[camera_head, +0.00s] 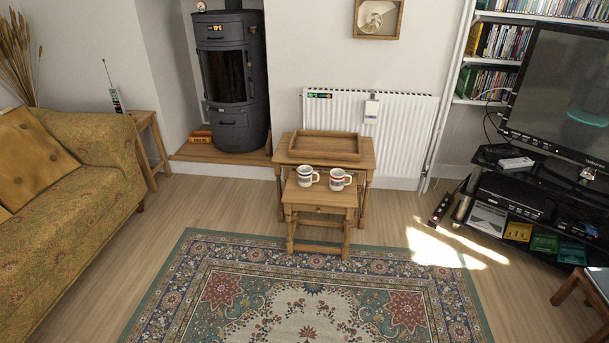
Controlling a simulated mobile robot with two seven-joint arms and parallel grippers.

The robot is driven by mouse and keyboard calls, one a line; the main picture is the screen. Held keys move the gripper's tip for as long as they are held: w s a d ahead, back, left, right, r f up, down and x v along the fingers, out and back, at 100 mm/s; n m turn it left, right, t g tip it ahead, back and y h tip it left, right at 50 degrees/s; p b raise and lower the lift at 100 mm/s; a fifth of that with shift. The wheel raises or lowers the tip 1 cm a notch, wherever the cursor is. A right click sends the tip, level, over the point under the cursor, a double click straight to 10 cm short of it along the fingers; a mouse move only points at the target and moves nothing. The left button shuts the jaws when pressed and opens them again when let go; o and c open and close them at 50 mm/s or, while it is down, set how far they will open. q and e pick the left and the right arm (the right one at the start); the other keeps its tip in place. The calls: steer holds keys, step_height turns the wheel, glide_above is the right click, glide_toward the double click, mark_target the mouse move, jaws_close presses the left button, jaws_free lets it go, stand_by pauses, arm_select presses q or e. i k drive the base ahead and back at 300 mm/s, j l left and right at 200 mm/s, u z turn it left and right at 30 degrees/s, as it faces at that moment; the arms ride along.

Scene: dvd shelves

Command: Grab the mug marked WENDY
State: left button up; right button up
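Two white mugs stand upright side by side on the lower, front wooden table. The left mug (305,176) has dark markings and its handle points right. The right mug (338,180) has reddish and dark markings and its handle also points right. The lettering on both is too small to read, so I cannot tell which is marked WENDY. Neither of my grippers is in view.
The small front table (320,198) stands before a taller table with an empty wooden tray (324,146). A patterned rug (310,290) lies in front with clear floor. A sofa (60,210) is left; a TV stand (515,205) is right.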

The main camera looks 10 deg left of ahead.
mark_target(309, 177)
steer(key=i+l+u, duration=0.1)
steer(key=i, duration=0.35)
steer(key=i+l+u, duration=0.1)
steer(key=i, duration=0.35)
steer(key=i+l+u, duration=0.1)
steer(key=i+l, duration=0.15)
steer(key=i, duration=0.2)
